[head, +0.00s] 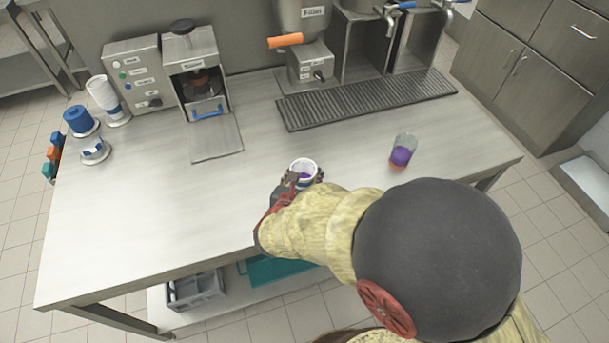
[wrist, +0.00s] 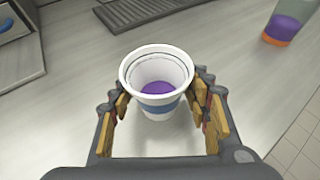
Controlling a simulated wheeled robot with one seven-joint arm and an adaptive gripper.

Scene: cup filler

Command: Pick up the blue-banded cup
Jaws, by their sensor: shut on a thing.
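The blue-banded cup (wrist: 159,101) is white with a blue band and has something purple inside at the bottom. In the wrist view it stands upright between the fingers of my gripper (wrist: 163,110), which is shut on its sides. In the head view the cup (head: 304,167) shows near the middle of the steel table, with my gripper (head: 302,178) at its near side. My arm hides part of the gripper. I cannot tell whether the cup's base touches the table.
A clear cup with purple and orange contents (head: 402,151) stands to the right. A drip grate (head: 365,100) and the filler (head: 310,60) are at the back. A sealing machine (head: 195,80) stands back left, near stacked cups (head: 103,92) and lids (head: 80,120). The table's left middle is clear.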

